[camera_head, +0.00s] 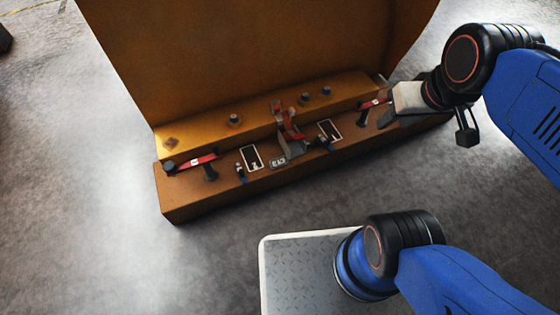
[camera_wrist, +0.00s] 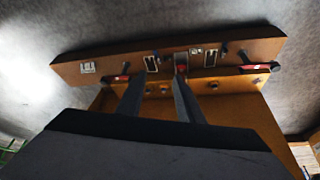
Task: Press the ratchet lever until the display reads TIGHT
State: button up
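The ratchet lever (camera_head: 287,122) is red, with a grey base, at the middle of the brown fixture's front ledge. In the wrist view its red part (camera_wrist: 181,69) shows just past the tip of the right finger. A small pale plate (camera_head: 278,162) with dark marks, possibly the display, sits at its foot; I cannot read it. My gripper (camera_head: 386,119) is at the right end of the fixture in the head view, near the right red handle and apart from the ratchet lever. In the wrist view its two fingers (camera_wrist: 159,78) are spread with nothing between them.
Red-and-black handles stand at the left (camera_head: 196,163) and right (camera_head: 372,103) of the ledge. Two white-framed black panels (camera_head: 251,158) flank the ratchet. Several dark knobs (camera_head: 234,119) line the step behind, below a tall brown wall (camera_head: 250,50).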

jog(key=shift+c, duration=0.7)
jog(key=c, duration=0.5)
jog(key=shift+w, duration=0.25)
grip_shut()
jog(key=w+a+f+m+g, duration=0.1)
jog(key=w+a+f, duration=0.1)
jog(key=w+f, duration=0.35)
jog(key=w+a+f, duration=0.2)
jog(key=w, duration=0.7)
jog(key=w+a+f+m+g, duration=0.1)
jog(key=w+a+f, duration=0.1)
jog(key=w+f, duration=0.35)
jog(key=w+a+f, duration=0.3)
jog(key=f, duration=0.4)
jog(key=w+a+f+m+g, duration=0.1)
jog(key=w+a+f, duration=0.2)
jog(key=f, duration=0.4)
jog(key=w+a+f, duration=0.3)
jog(key=w+f, duration=0.1)
jog(key=f, duration=0.3)
jog(key=shift+w+f+m+g, duration=0.2)
jog(key=shift+w+m+g, duration=0.1)
jog(key=shift+m, duration=0.1)
